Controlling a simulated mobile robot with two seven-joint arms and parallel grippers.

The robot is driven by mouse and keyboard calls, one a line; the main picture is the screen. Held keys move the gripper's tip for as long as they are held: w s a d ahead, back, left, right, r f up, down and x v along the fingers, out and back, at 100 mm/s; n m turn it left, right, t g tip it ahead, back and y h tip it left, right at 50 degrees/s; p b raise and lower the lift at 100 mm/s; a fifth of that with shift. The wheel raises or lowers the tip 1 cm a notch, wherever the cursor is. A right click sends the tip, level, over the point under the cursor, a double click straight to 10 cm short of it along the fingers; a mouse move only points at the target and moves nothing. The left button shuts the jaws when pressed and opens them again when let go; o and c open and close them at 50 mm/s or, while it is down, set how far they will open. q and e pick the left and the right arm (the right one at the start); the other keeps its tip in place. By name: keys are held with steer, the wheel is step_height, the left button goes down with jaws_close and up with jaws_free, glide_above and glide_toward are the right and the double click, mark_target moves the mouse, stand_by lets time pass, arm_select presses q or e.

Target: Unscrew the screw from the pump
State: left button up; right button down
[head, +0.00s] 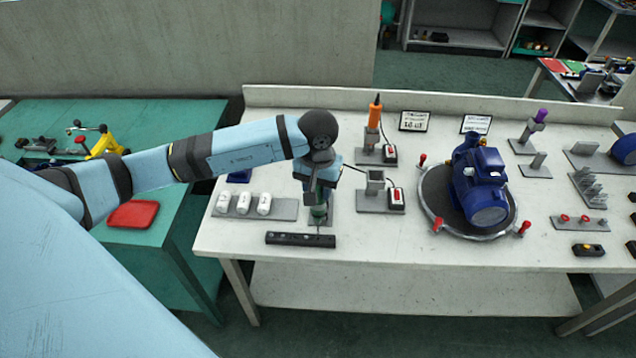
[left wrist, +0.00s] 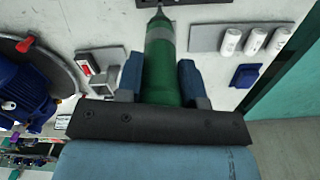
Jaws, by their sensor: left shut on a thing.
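The blue pump (head: 478,187) stands on a round dark turntable (head: 440,213) with red clamps around its rim, right of centre on the white table. It also shows at the left edge of the left wrist view (left wrist: 22,92). I cannot make out the screw on it. My left gripper (head: 318,188) is shut on a green screwdriver-like tool (left wrist: 160,60), tip pointing down toward the table, well left of the pump. In the head view the tool (head: 319,212) is partly hidden by the gripper. My right gripper is not in view.
An orange tool (head: 375,111) stands in a holder behind; a grey holder with a red-button box (head: 397,198) stands between gripper and pump. White bottles (head: 243,204) on a plate are left, a black bar (head: 300,239) in front. The table front near the pump is clear.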

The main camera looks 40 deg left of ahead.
arm_select(q)
steer(key=shift+f, duration=0.1)
stand_by(0.4)
steer(key=shift+b, duration=0.4)
stand_by(0.4)
steer(key=shift+f, duration=0.2)
steer(key=shift+f+b, duration=0.25)
steer(key=shift+b, duration=0.4)
steer(key=shift+f+b, duration=0.8)
steer(key=shift+b, duration=0.2)
stand_by(1.0)
steer(key=shift+s+d, duration=0.6)
steer(key=shift+s, duration=0.35)
stand_by(0.5)
steer(key=shift+r, duration=0.15)
stand_by(0.4)
steer(key=shift+r, duration=1.4)
